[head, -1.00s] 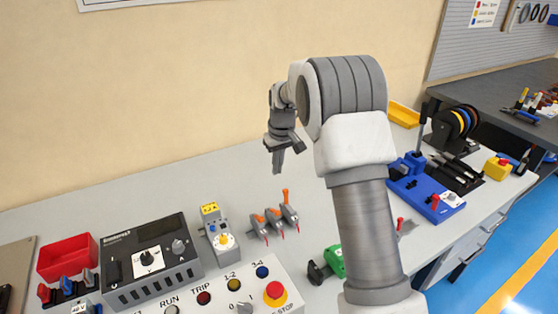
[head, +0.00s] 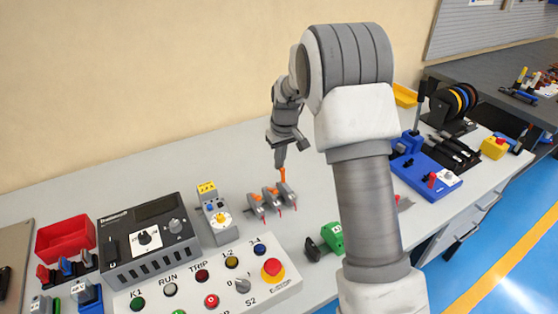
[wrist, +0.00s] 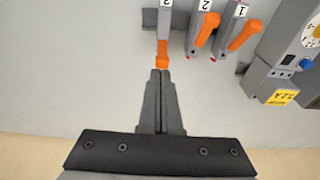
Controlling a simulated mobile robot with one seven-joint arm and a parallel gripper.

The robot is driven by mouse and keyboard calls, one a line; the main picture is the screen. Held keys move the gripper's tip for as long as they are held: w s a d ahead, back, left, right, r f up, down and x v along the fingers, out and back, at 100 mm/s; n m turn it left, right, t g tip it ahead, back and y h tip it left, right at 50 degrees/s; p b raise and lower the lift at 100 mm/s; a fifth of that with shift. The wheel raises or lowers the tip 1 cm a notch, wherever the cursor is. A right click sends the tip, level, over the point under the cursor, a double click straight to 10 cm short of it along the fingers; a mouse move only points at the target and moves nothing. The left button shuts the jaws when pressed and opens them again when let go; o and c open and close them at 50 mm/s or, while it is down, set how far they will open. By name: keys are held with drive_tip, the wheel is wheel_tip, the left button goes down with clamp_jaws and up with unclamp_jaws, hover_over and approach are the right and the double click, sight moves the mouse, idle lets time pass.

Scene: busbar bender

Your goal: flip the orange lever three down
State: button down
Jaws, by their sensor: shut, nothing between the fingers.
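Three grey switches with orange levers stand in a row on the bench. Lever three (head: 283,176), the rightmost in the head view, stands upright. Lever two (head: 268,191) and lever one (head: 257,198) lie lower, tilted over. In the wrist view lever three (wrist: 163,53) is at the left, with lever two (wrist: 208,29) and lever one (wrist: 243,36) to its right. My gripper (head: 280,166) is shut and empty, pointing down at the top of lever three. In the wrist view its fingertips (wrist: 160,73) are right at the lever's end; I cannot tell whether they touch.
A grey device with a yellow label (head: 213,213) stands left of the switches. A control panel (head: 190,282) with buttons lies in front, and a green clamp-like part (head: 331,238) lies front right. The bench behind the switches is clear.

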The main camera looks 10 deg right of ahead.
drive_tip(key=shift+s+f+b, duration=0.1)
drive_tip(key=shift+b, duration=0.45)
drive_tip(key=shift+s+d+t+b, duration=0.1)
drive_tip(key=shift+s+t+b, duration=0.15)
drive_tip(key=shift+t+b, duration=0.55)
